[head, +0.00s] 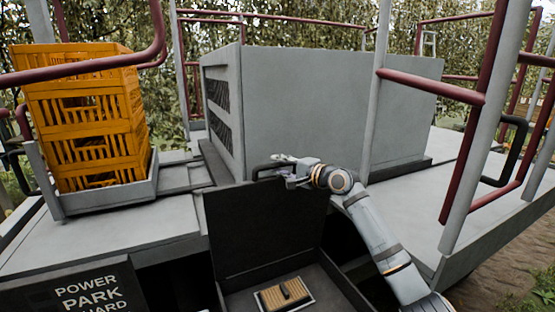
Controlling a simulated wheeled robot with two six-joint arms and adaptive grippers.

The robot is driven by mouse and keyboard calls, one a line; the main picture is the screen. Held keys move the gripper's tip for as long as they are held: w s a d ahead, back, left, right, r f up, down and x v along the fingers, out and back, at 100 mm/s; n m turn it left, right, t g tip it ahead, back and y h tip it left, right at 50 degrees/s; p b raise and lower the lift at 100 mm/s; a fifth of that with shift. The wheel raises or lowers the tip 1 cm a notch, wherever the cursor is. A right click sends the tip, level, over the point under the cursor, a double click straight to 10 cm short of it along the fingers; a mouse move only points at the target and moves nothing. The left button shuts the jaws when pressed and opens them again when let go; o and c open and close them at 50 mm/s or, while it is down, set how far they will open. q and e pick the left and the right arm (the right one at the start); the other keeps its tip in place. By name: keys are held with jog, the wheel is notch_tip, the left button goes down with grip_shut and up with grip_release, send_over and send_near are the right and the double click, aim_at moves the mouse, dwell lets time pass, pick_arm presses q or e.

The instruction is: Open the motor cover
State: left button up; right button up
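The motor cover (265,228) is a dark hinged panel standing raised, nearly upright, behind an open compartment. A dark bar handle (263,170) is at its top edge. My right gripper (284,168) is at this handle, its arm reaching in from the lower right. The fingers overlap the right part of the handle; they are too small to tell whether they are closed on it. In the open compartment lies a tan ribbed block (272,299) with a dark bar on top. My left gripper is out of view.
A large grey box housing (320,105) stands behind the cover. Orange crates (85,125) are stacked in a grey tray at the left. Dark red rails (435,88) and grey posts stand on both sides. The grey deck at right (415,205) is bare.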

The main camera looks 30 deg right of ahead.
jog(key=shift+w+a, duration=0.2)
jog(key=shift+w, duration=0.2)
jog(key=shift+c, duration=0.5)
grip_shut()
